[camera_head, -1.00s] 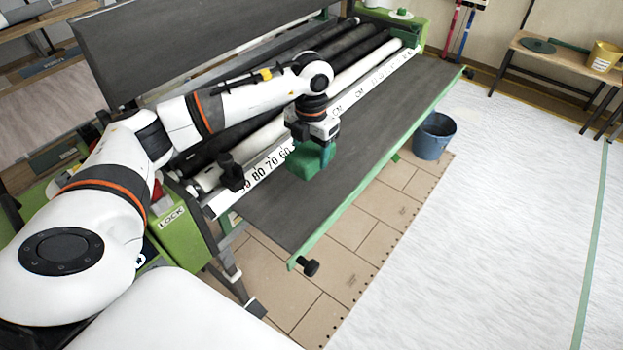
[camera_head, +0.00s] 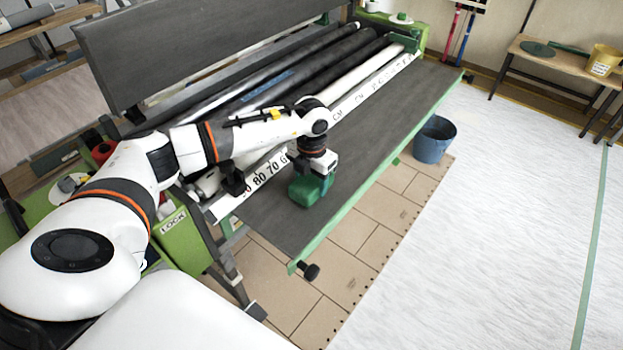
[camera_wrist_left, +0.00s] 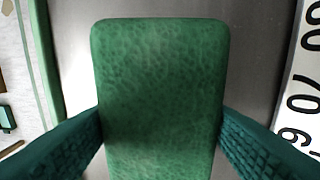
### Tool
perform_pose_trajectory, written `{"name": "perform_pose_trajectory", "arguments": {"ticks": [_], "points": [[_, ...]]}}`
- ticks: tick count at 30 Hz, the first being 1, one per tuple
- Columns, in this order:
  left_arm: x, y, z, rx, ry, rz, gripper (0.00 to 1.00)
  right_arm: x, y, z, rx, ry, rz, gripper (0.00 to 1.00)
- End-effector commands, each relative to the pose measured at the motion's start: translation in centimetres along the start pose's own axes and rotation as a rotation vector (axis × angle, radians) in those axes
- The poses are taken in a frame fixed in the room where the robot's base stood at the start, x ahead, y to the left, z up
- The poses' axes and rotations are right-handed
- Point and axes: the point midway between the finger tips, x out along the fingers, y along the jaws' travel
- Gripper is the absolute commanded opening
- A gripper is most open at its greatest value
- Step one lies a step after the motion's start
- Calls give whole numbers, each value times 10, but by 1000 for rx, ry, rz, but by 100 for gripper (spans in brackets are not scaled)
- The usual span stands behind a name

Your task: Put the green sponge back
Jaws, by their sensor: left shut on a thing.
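The green sponge (camera_head: 304,191) is at the near part of the machine's dark grey table (camera_head: 385,133). My left gripper (camera_head: 318,180) points down over the table and is shut on the sponge. In the left wrist view the green sponge (camera_wrist_left: 160,85) fills the middle, with a dark green finger of my left gripper (camera_wrist_left: 160,135) against each side. I cannot tell whether the sponge touches the table. My right gripper is not in view.
A white ruler strip (camera_head: 268,170) with black numbers runs along the table's inner side, beside several rollers (camera_head: 310,69). A blue bucket (camera_head: 433,139) stands on the floor beyond the green table edge. A wooden bench (camera_head: 560,62) is at the far right.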

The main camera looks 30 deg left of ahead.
Motion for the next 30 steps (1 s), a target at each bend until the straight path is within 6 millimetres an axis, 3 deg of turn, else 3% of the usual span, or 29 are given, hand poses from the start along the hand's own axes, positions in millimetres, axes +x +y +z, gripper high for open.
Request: {"name": "perform_pose_trajectory", "arguments": {"ticks": [1,2,6,17,23,30], "points": [[3,0,0,0,0,0,36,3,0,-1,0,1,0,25],[2,0,0,0,0,0,63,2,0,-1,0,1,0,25],[2,0,0,0,0,0,81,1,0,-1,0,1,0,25],[-4,0,-1,0,2,0,81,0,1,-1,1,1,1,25],[-37,1,0,2,6,0,81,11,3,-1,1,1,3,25],[-89,3,0,0,4,0,81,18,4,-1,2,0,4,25]]}}
